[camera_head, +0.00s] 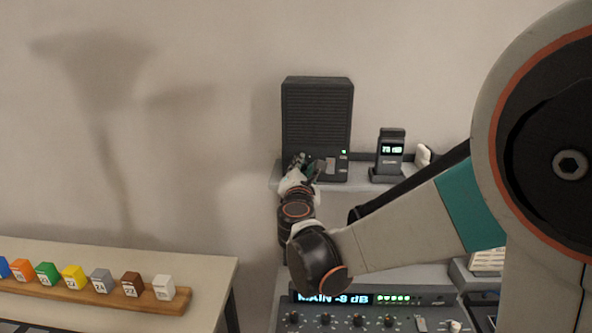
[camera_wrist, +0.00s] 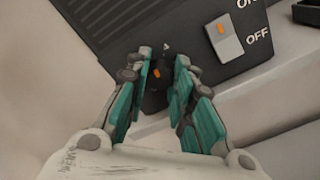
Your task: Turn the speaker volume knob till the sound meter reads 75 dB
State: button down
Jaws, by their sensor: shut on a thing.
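The dark speaker (camera_head: 317,115) stands on a shelf against the wall. Its volume knob (camera_wrist: 155,98) is black with an orange mark, low on the front face. My gripper (camera_wrist: 162,80) is shut on the knob, with teal fingers on both sides of it. In the head view my gripper (camera_head: 304,168) hides the knob. The sound meter (camera_head: 390,160) stands right of the speaker, apart from it. Its lit screen shows a number starting with 7; the second digit is too small to read surely.
A switch (camera_wrist: 223,38) marked ON and OFF sits beside the knob. A mixer (camera_head: 375,312) below displays "MAIN -8 dB". Right of the meter is a white object (camera_head: 423,155). At left, a table (camera_head: 210,262) bears a wooden rack (camera_head: 172,304) of several coloured numbered blocks.

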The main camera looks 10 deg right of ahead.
dwell(0.4)
jog(key=c, duration=1.4)
grip_release()
jog(key=shift+o, duration=0.2)
jog(key=shift+s, duration=0.1)
jog(key=v, duration=0.7)
jog(key=shift+s, duration=0.25)
